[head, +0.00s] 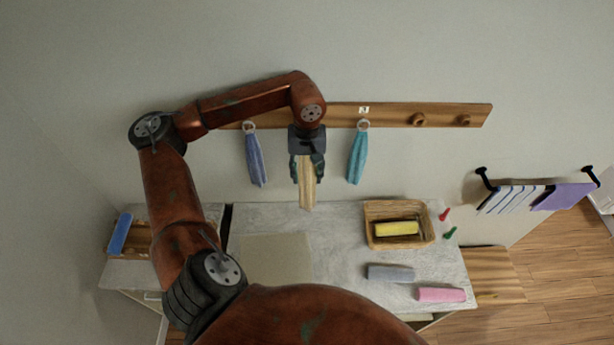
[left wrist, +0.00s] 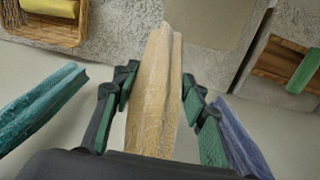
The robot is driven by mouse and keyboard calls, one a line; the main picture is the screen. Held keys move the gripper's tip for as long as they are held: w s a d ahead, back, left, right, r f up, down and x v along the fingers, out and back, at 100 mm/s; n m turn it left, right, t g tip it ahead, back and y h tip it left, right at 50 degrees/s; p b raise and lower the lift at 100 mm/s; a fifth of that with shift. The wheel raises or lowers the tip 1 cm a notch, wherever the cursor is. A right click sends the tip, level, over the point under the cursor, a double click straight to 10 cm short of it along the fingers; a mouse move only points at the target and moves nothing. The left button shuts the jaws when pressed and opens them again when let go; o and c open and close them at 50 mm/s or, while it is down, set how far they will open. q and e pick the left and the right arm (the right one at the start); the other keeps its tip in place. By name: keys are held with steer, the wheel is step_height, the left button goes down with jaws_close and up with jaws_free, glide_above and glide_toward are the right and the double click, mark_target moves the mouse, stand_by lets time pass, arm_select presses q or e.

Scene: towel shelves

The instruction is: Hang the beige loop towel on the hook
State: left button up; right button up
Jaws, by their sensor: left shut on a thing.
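The beige towel (head: 306,184) hangs down from my left gripper (head: 307,168), between the blue and teal towels, in front of the wall. In the left wrist view the beige towel (left wrist: 157,90) lies between the two fingers of my left gripper (left wrist: 157,105), which is shut on it. Its loop is hidden by the gripper. The wooden hook rail (head: 390,114) runs along the wall behind my arm. Two bare pegs show at its right, one of them the hook (head: 418,120). My arm covers part of the rail. My right gripper is not in view.
A blue towel (head: 256,160) and a teal towel (head: 357,158) hang by rings on either side. Below are a counter (head: 340,235), a wicker basket (head: 368,224) with a yellow roll, and grey and pink rolls. A towel bar (head: 540,187) is at right.

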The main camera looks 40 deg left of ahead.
mark_target(307, 160)
arm_select(q)
steer(key=shift+a+f, duration=0.25)
steer(key=shift+f, duration=0.1)
steer(key=o, duration=1.2)
steer(key=shift+w, duration=0.1)
steer(key=shift+o, duration=0.2)
steer(key=r, duration=0.7)
steer(key=shift+w+a+r, duration=0.15)
steer(key=shift+w+r, duration=0.2)
steer(key=shift+w, duration=0.05)
steer(key=r, duration=0.3)
steer(key=s+r, duration=0.1)
steer(key=shift+d+r, duration=0.3)
steer(key=shift+d, duration=0.05)
steer(key=shift+w+a+r, duration=0.1)
steer(key=shift+w, duration=0.05)
